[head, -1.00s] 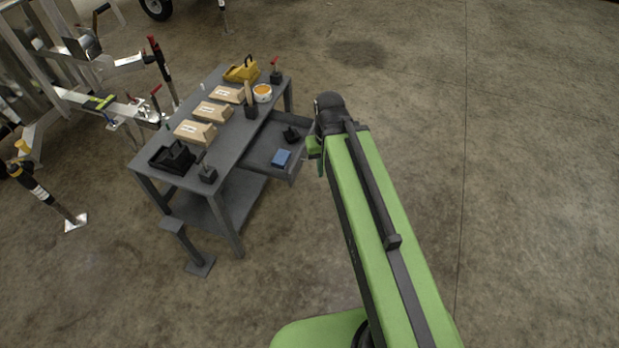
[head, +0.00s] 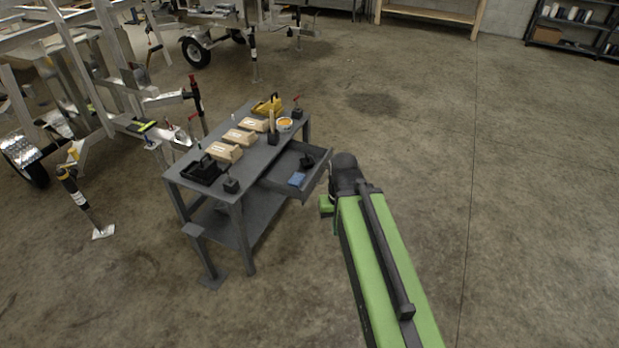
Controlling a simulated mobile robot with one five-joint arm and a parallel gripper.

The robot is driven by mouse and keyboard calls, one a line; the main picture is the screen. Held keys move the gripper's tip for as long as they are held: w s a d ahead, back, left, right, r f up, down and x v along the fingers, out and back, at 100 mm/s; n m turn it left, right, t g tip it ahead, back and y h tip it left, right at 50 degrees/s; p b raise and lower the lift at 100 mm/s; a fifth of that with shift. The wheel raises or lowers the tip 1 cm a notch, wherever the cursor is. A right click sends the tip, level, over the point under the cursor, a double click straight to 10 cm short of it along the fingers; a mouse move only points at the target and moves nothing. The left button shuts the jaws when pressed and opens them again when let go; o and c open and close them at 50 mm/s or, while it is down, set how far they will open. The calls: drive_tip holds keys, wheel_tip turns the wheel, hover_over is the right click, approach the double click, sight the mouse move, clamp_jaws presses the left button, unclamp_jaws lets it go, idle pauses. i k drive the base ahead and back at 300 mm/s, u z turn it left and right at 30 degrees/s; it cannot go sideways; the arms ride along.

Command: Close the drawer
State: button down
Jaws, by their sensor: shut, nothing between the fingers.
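The drawer (head: 283,182) is pulled out from the right side of the grey workbench (head: 187,178), under its top. A blue block (head: 297,179) and a small black object lie inside it. The end of my arm is just right of the drawer's front panel (head: 318,176) in the picture. I cannot tell whether it touches the panel. My gripper's fingers do not show; the arm's end hides them.
On the bench top are several tan boxes (head: 224,152), a black tray (head: 201,171), a yellow item (head: 267,105) and an orange-topped tub (head: 285,124). Aluminium trailer frames (head: 90,70) stand at the left. Concrete floor (head: 530,200) is open on the right.

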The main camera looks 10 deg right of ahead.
sight(276, 177)
drive_tip(key=u, duration=0.45)
drive_tip(key=i, duration=1.5)
drive_tip(key=u, duration=0.4)
